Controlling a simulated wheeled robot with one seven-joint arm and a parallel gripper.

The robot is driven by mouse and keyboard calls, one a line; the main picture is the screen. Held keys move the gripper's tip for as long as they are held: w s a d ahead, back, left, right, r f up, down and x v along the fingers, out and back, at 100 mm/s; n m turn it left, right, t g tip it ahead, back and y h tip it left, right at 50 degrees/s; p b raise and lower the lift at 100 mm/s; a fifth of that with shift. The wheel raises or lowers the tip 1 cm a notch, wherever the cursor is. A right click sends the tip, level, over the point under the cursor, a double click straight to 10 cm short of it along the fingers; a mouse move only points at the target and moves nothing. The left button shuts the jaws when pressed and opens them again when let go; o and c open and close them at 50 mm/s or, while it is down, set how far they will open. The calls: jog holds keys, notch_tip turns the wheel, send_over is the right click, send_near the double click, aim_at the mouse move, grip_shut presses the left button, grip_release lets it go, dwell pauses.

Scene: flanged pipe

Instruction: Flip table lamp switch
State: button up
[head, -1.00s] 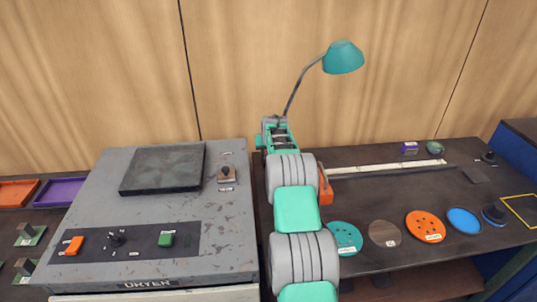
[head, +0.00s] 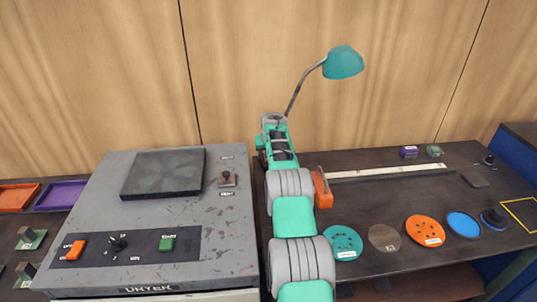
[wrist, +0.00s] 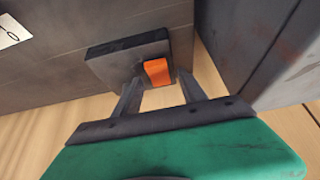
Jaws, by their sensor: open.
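The table lamp has a teal shade (head: 343,62) on a thin bent stem in the head view. Its base is hidden behind my arm. In the wrist view an orange rocker switch (wrist: 157,72) sits on a small dark block (wrist: 110,62); I take it for the lamp's switch. My gripper (wrist: 160,77) is open and empty. Its two fingers point at the block, one to each side of the orange rocker in the picture. Whether the fingertips touch the block is unclear. In the head view the fingers are hidden behind my own arm.
A grey dryer (head: 212,255) stands left of my arm. A dark bench (head: 400,262) on the right holds several coloured discs and an orange clamp-like part (head: 322,190) close beside my arm. The wooden wall (head: 240,70) is behind. A dark panel (wrist: 275,50) is at right in the wrist view.

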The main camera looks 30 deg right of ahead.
jog(key=b+v, duration=0.2)
jog(key=v, duration=0.5)
jog(key=shift+s+r, duration=0.2)
jog(key=shift+r, duration=0.15)
